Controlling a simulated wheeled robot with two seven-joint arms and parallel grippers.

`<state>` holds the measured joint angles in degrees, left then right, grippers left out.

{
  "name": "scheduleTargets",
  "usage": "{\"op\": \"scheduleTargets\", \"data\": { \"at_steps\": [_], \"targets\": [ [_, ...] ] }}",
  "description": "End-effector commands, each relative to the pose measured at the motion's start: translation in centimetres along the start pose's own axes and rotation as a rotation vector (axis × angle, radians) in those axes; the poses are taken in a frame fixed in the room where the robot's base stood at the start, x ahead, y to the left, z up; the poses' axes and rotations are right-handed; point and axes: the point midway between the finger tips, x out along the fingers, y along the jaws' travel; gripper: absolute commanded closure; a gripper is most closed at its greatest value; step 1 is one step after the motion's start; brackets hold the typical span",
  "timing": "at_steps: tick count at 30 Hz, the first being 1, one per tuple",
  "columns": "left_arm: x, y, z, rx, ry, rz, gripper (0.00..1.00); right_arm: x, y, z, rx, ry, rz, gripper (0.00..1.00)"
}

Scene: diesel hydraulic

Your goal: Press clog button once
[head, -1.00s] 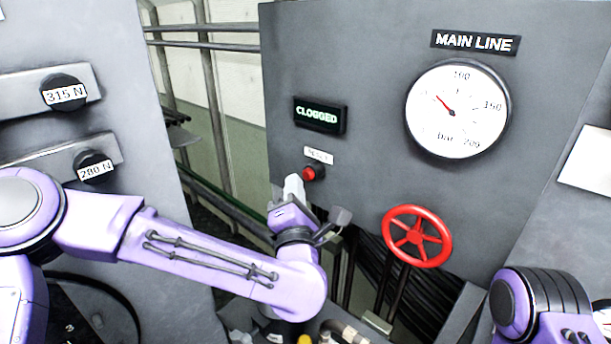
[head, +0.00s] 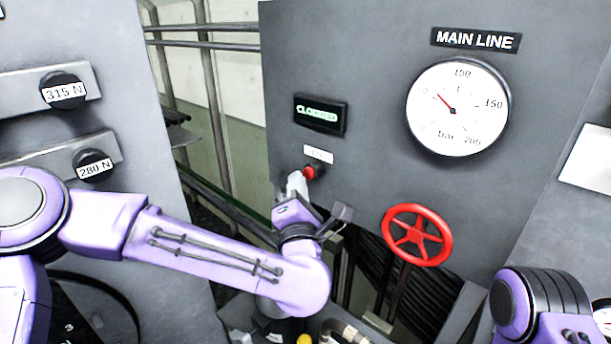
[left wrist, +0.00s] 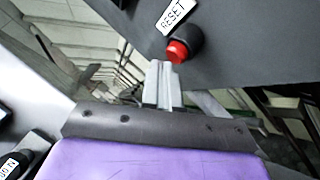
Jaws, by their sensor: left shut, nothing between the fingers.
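The red button (head: 310,172) sits on the dark grey panel below a small white label, which reads RESET in the left wrist view. The button also shows in the left wrist view (left wrist: 178,51), in a black collar. A lit display (head: 319,114) above it has green text, partly blurred, starting with "CL". My left gripper (head: 296,182) is shut and empty, its tips just below and left of the button. In the left wrist view the closed fingertips (left wrist: 160,66) are very close to the button; I cannot tell if they touch. My right gripper is out of view.
A red valve wheel (head: 417,235) stands out from the panel at lower right, near black hoses. A MAIN LINE gauge (head: 458,109) is above it. Two black knobs (head: 64,91) are on the left cabinet. Pipes and a gap lie between cabinet and panel.

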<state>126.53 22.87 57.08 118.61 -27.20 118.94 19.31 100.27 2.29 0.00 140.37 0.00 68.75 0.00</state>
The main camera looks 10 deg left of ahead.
Motion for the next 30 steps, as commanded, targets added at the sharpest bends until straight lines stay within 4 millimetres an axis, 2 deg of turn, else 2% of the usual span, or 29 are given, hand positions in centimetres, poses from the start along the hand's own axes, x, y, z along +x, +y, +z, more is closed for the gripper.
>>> {"op": "scheduleTargets", "data": {
  "at_steps": [30],
  "targets": [
    [0.6,-0.43,0.39,-0.001,0.001,0.0,1.0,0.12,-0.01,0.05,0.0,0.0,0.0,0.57]
  ]
}}
